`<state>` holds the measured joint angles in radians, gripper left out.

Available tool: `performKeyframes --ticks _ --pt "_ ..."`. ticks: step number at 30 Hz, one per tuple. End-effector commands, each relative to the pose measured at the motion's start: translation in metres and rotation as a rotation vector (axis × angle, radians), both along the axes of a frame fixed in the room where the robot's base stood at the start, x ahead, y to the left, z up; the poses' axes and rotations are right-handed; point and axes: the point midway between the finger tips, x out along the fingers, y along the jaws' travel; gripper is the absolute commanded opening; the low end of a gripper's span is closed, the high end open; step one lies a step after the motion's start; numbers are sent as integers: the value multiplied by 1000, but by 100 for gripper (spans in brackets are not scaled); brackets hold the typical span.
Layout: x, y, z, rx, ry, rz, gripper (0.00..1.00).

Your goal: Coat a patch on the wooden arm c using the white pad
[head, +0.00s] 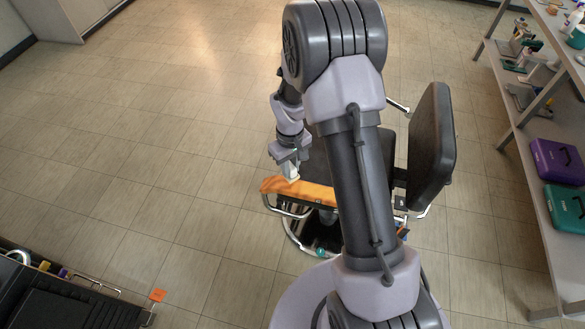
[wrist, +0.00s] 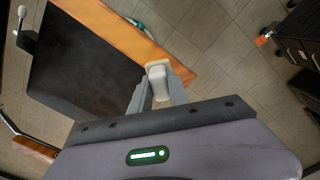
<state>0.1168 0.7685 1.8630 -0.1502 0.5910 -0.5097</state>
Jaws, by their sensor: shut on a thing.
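My gripper (head: 289,163) is shut on the white pad (head: 292,178), a small pale block that also shows between the fingers in the wrist view (wrist: 158,82). The wooden arm (head: 312,193) is an orange-brown armrest on the near side of a dark chair. In the wrist view this wooden arm (wrist: 115,32) runs slantwise from upper left to the centre. The pad overlaps it close to its end; I cannot tell whether they touch. No letter shows on the arm. My arm hides part of the chair in the head view.
The dark chair seat (wrist: 80,65) lies beside the wooden arm, and its backrest (head: 432,140) stands to the right. Shelves at right hold a purple case (head: 557,160) and a teal case (head: 566,207). A dark cabinet (head: 65,305) stands lower left. The floor at left is clear.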

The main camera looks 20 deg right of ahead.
Motion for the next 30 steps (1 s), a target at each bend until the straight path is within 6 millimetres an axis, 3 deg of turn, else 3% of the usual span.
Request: performKeyframes --ticks 10,30 --pt "3 6 30 0 1 -3 0" --pt "3 6 30 0 1 -3 0"
